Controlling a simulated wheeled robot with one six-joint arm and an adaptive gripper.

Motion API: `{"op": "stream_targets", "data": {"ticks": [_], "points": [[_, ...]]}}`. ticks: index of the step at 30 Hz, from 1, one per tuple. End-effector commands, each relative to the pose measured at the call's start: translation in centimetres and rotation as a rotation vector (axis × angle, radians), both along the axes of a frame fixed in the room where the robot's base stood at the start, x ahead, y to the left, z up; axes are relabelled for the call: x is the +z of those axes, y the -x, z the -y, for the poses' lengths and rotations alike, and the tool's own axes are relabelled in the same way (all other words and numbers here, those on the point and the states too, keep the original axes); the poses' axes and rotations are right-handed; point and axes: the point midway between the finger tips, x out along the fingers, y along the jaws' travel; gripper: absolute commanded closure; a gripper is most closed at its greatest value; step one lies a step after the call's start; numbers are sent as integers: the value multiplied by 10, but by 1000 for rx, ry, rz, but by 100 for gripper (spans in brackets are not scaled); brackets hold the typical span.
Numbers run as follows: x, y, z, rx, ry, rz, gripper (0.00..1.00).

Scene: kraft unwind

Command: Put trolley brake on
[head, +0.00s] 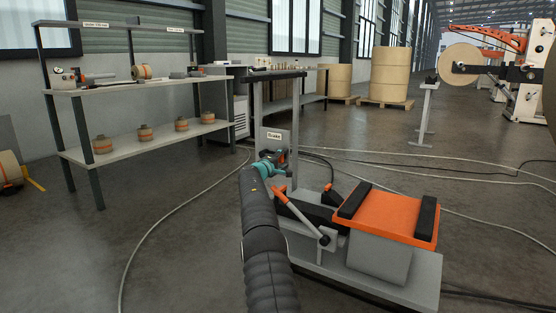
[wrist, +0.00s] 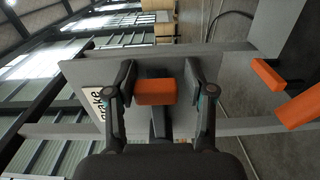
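In the wrist view the handle (wrist: 156,92) sits between my fingers, nearer the left one, with a gap on the right. My gripper (head: 272,160) is open around it; it also shows in the wrist view (wrist: 163,72). Whether the left finger touches the handle I cannot tell.
A grey lever with an orange grip (head: 279,194) slants up from the trolley beside my arm. A shelf bench (head: 150,88) with rolls stands at left. Cables (head: 165,220) lie on the floor. Large brown rolls (head: 391,73) stand behind.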

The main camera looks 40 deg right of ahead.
Motion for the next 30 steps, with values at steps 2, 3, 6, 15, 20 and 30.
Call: {"op": "stream_targets", "data": {"ticks": [2, 3, 6, 15, 20, 30], "points": [[0, -2, -3, 4, 1, 0, 33], [1, -4, -6, 7, 1, 0, 33], [1, -8, -10, 13, 1, -1, 33], [3, -8, -18, 14, 1, -1, 33], [3, -5, -30, 14, 1, -3, 33], [3, 8, -64, 13, 3, -1, 33]]}}
